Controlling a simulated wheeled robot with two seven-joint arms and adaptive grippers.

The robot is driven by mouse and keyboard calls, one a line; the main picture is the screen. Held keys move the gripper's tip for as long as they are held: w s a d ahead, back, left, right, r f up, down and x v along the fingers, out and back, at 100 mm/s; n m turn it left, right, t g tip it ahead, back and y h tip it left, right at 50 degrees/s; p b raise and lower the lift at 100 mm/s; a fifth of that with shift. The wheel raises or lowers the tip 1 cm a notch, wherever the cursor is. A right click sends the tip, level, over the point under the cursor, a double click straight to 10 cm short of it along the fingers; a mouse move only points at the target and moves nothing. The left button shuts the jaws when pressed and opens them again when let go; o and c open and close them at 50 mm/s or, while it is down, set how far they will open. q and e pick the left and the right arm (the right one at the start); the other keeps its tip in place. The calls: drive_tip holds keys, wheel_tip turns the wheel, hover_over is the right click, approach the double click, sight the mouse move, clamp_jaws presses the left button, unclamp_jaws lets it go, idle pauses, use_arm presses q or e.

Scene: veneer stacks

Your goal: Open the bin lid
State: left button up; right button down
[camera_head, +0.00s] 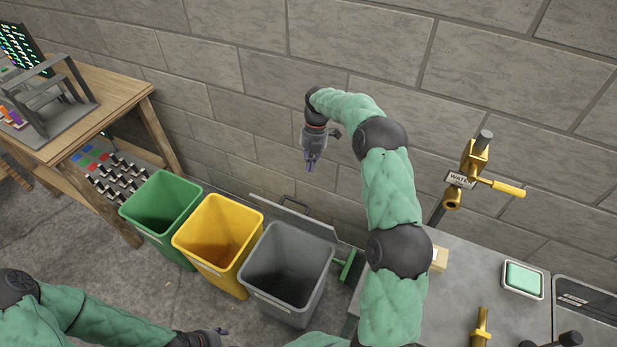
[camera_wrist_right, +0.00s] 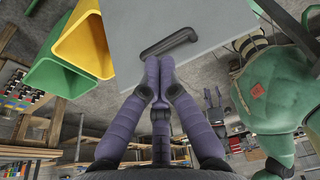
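The grey bin (camera_head: 284,303) stands at the right end of a row of three, its dark inside visible from above. Its lid (camera_head: 295,219) is raised at the bin's back edge, near the wall, with a dark handle (camera_head: 294,203) at its far edge. In the right wrist view the lid is a pale grey panel (camera_wrist_right: 210,18) with the handle (camera_wrist_right: 168,43) just beyond my fingertips. My right gripper (camera_head: 311,165) hangs above the lid, its fingertips together (camera_wrist_right: 159,65) and nothing seen between them. My left gripper (camera_head: 217,335) is low at the bottom edge, its fingers unclear.
The yellow bin (camera_head: 197,258) and green bin (camera_head: 150,229) stand open left of the grey one. A wooden workbench (camera_head: 126,93) is farther left. At right are a grey counter (camera_head: 450,285), a brass water tap (camera_head: 468,175) and a green sponge in a dish (camera_head: 522,279). The block wall is close behind.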

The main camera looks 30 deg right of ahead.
drive_tip(key=shift+v, duration=1.05)
drive_tip(key=c, duration=1.1)
unclamp_jaws()
drive_tip(key=shift+r, duration=0.3)
drive_tip(key=shift+m, duration=0.5)
drive_tip(key=a+f+m+p, duration=0.1)
drive_tip(key=a+f+m, duration=0.1)
drive_tip(key=f+m, duration=0.2)
drive_tip(key=a+f+m+p, duration=0.2)
drive_tip(key=a+f+m, duration=0.1)
drive_tip(key=m, duration=0.4)
drive_tip(key=a+f+m+p, duration=0.2)
drive_tip(key=f+m, duration=0.4)
drive_tip(key=shift+s+a, duration=0.2)
drive_tip(key=shift+a, duration=0.05)
clamp_jaws()
